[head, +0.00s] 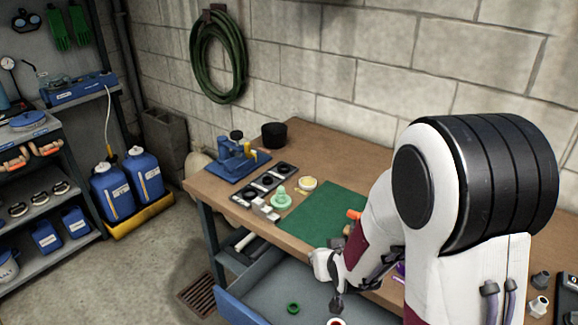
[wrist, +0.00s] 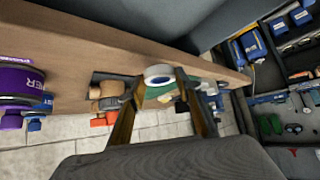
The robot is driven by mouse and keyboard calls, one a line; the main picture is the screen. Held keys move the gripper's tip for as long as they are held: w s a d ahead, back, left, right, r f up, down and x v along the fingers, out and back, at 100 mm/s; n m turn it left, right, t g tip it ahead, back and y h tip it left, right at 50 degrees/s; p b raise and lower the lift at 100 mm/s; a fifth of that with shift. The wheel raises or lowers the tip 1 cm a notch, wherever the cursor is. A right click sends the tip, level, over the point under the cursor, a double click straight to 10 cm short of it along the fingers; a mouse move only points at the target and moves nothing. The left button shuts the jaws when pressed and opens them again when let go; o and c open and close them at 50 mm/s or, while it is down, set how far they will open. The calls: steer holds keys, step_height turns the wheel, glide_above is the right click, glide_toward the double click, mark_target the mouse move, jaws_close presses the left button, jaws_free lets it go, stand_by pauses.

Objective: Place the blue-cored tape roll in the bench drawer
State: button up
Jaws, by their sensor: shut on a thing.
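My gripper (head: 337,303) is low in front of the bench, over the open bench drawer (head: 262,292). In the wrist view its two fingers (wrist: 160,82) are shut on a white tape roll (wrist: 158,71) whose core looks bluish. In the head view I cannot make out this roll clearly. A green ring (head: 293,308) lies in the drawer, left of the gripper. A white ring with a red centre (head: 336,322) shows just below the gripper, cut off by the bottom edge; I cannot tell what it rests on.
The wooden bench top (head: 330,152) carries a green mat (head: 312,213), a blue vise-like tool (head: 238,155) and a black cup (head: 274,134). The drawer's left part is mostly clear.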

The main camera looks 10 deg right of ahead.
steer(key=shift+s+d+n, duration=0.1)
steer(key=shift+d+n, duration=0.2)
steer(key=shift+d, duration=0.05)
steer(key=shift+s+f+y, duration=0.1)
steer(key=shift+y, duration=0.2)
steer(key=shift+s+d+f+n+g+y, duration=0.3)
steer(key=shift+s+d+f+n+y, duration=0.65)
steer(key=shift+s+d+f, duration=1.35)
steer(key=shift+s+d+f+n+g+y, duration=0.3)
steer(key=shift+s+d+f+n+y, duration=0.3)
steer(key=shift+s+d+f+n, duration=1.35)
steer(key=shift+s+d+f+n+g+y, duration=0.35)
steer(key=shift+s+d+f+y, duration=0.4)
steer(key=shift+s+d+f, duration=1.45)
steer(key=shift+s+a+f, duration=0.1)
steer(key=shift+s+a, duration=0.2)
steer(key=shift+s, duration=0.25)
steer(key=shift+s+a+f, duration=0.1)
steer(key=shift+s+a, duration=0.2)
steer(key=shift+s, duration=0.2)
steer(key=shift+f, duration=0.1)
steer(key=shift+f, duration=1.4)
